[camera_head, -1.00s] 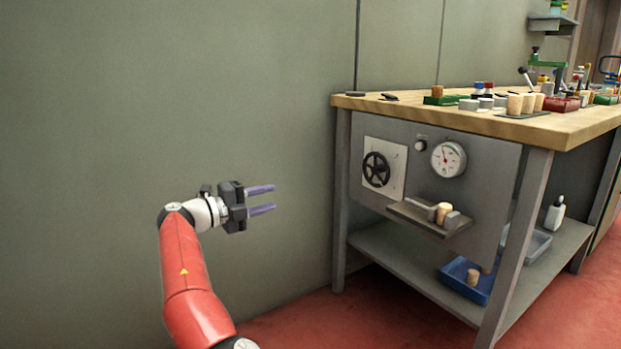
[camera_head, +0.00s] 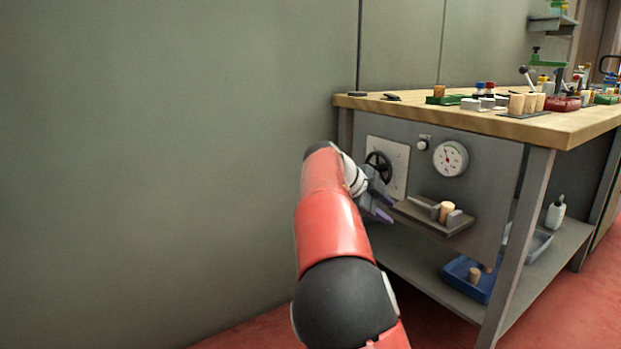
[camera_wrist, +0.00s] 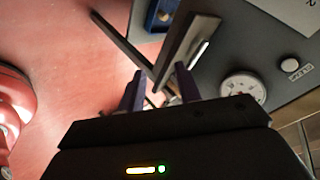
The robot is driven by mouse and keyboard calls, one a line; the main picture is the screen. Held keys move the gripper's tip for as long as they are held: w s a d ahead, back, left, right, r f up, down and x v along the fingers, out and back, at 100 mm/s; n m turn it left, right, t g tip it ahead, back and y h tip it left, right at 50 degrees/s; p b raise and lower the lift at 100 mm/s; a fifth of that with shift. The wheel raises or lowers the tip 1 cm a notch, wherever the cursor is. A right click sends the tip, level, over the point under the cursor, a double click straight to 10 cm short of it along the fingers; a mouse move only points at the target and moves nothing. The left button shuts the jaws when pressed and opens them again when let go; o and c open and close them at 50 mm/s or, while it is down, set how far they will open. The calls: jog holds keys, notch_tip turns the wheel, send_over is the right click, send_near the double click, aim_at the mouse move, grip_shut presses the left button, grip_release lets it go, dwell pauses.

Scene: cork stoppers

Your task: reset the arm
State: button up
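My gripper (camera_head: 386,207) has two purple fingers and is in front of the workbench's left side in the head view, partly hidden by my red arm. In the wrist view my gripper (camera_wrist: 158,80) is open, with an empty gap between the fingers. A small shelf (camera_head: 415,213) on the bench's grey panel is just right of the fingers; a cork stopper (camera_head: 446,211) stands on it between grey blocks. I cannot tell whether the fingers touch anything. The black handwheel (camera_head: 379,165) is behind the wrist and partly covered.
The workbench (camera_head: 570,128) has a wooden top with several corks and tools. A round gauge (camera_head: 450,158) is on its panel; it also shows in the wrist view (camera_wrist: 243,86). A blue bin (camera_head: 455,272) with a cork sits below. The left wall side is clear.

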jog(key=s+d+f+n+y, duration=0.1)
jog(key=s+d+n+y, duration=0.25)
jog(key=s, duration=0.35)
jog(key=s+d+f+n+y, duration=0.2)
jog(key=s+d+n, duration=0.1)
jog(key=s+n, duration=0.3)
jog(key=s+a+f+n+t+y, duration=0.1)
jog(key=s+a+f+n, duration=0.3)
jog(key=s, duration=0.5)
jog(key=s+a+f+n+y, duration=0.1)
jog(key=s+n, duration=0.4)
jog(key=s, duration=0.3)
jog(key=s+a+f+n+t+y, duration=0.1)
jog(key=s+a+f+n+y, duration=0.15)
jog(key=s+n, duration=0.45)
notch_tip(320, 180, up, 13)
jog(key=s+m+p, duration=0.1)
jog(key=m+p, duration=0.1)
jog(key=p, duration=1.1)
jog(key=shift+s+a+f+h, duration=0.15)
jog(key=shift+s+a+h, duration=0.1)
jog(key=shift+s+h, duration=0.15)
